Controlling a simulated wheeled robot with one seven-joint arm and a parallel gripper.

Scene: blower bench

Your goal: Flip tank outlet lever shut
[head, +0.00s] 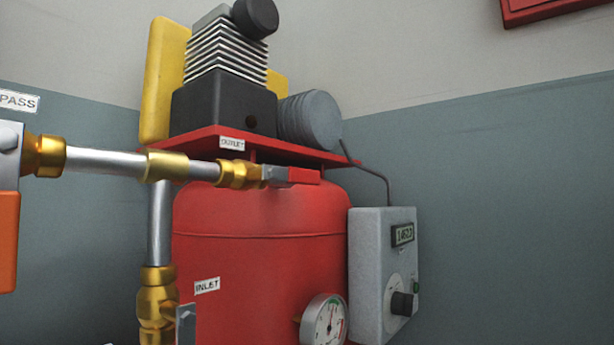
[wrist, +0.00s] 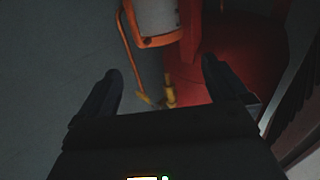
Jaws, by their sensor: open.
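The outlet lever (head: 304,176) has a red grip on a grey metal arm. It lies roughly in line with the horizontal pipe and points right, in front of the upper part of the red tank (head: 260,265). Its brass valve (head: 238,174) sits just below the OUTLET label (head: 232,143). In the wrist view my gripper (wrist: 162,68) is open, with two dark fingers apart and nothing between them. Beyond them the red tank (wrist: 235,60) shows dimly. I cannot make out the outlet lever there, and my gripper is not in the head view.
An INLET valve (head: 157,300) stands at lower left, with a gauge (head: 324,320) and grey control box (head: 384,270) to the right. An orange handle (head: 8,240) is at the left edge. In the wrist view a white cylinder with an orange band (wrist: 158,20) hangs beyond the fingers.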

